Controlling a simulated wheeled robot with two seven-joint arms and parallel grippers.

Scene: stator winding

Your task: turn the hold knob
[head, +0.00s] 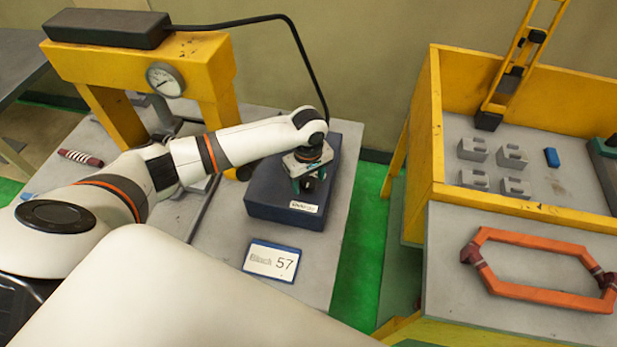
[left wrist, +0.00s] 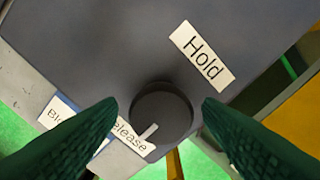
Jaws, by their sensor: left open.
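The hold knob (left wrist: 162,112) is a dark round knob on a dark box (head: 270,207). In the left wrist view its light pointer mark points down and left, toward the "Release" label (left wrist: 130,138). The "Hold" label (left wrist: 202,56) is above and right of the knob. My left gripper (left wrist: 162,108) is open, with its dark green fingers on either side of the knob and a visible gap on each side. In the head view the left gripper (head: 307,184) is over the box and hides the knob. My right gripper is not in view.
A card reading 57 (head: 272,261) lies in front of the box. A yellow press frame with a gauge (head: 165,80) stands at the left. A yellow-walled bench (head: 437,120) at the right holds grey blocks and a blue piece. An orange coil (head: 540,293) lies at the front right.

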